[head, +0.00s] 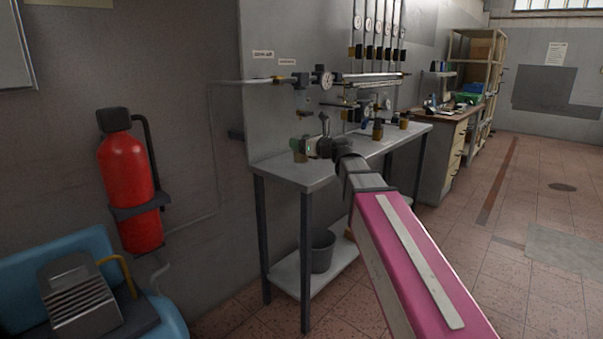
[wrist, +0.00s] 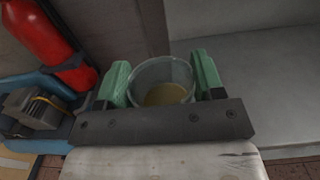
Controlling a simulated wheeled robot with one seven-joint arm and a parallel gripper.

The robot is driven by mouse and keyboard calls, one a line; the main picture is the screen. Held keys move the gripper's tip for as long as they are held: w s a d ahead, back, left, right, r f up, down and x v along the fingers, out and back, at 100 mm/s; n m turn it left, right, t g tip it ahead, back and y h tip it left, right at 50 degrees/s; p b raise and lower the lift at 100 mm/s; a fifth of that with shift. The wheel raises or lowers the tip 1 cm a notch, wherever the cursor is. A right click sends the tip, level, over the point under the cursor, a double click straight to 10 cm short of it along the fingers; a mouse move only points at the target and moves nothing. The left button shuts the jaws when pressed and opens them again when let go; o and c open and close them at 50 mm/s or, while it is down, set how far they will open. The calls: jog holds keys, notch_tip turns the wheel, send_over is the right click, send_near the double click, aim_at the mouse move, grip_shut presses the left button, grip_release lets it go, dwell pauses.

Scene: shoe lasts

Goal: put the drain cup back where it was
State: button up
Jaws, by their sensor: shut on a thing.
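The drain cup (wrist: 163,92) is a clear, round cup with yellowish-brown liquid in the bottom, seen from above in the wrist view. My gripper (wrist: 164,84) has its green finger pads on either side of the cup and is shut on it. In the head view my gripper (head: 306,147) is over the left end of the grey bench (head: 318,176), and the small brownish cup (head: 299,157) shows just below the fingers. I cannot tell whether the cup touches the bench top. A pipe run with a gauge (head: 323,81) is on the panel above.
Other small amber-brown cups (head: 378,131) stand farther along the bench under the pipework. A grey bucket (head: 322,250) is on the lower shelf. A red cylinder (head: 130,180) hangs on the wall at left, above a blue machine (head: 75,275). The floor at right is open.

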jog(key=shift+w+a+r, duration=0.15)
jog(key=shift+a+r, duration=0.35)
jog(key=shift+a, duration=0.1)
jog(key=shift+w+a+r, duration=0.15)
jog(key=shift+a+r, duration=0.35)
jog(key=shift+a, duration=0.05)
jog(key=shift+w+a+r, duration=0.1)
jog(key=shift+w+a, duration=0.05)
jog(key=shift+w, duration=0.05)
jog(key=shift+w+d+f, duration=0.7)
jog(key=shift+w+f, duration=1.05)
jog(key=shift+f, duration=0.05)
jog(key=shift+w+d+f, duration=0.65)
jog(key=shift+w+f, duration=1.1)
jog(key=shift+f, duration=0.05)
jog(key=shift+w+d+f, duration=0.7)
jog(key=shift+w+f, duration=1.05)
jog(key=shift+f, duration=0.05)
jog(key=shift+f, duration=0.1)
jog(key=o, duration=1)
jog(key=shift+o, duration=0.2)
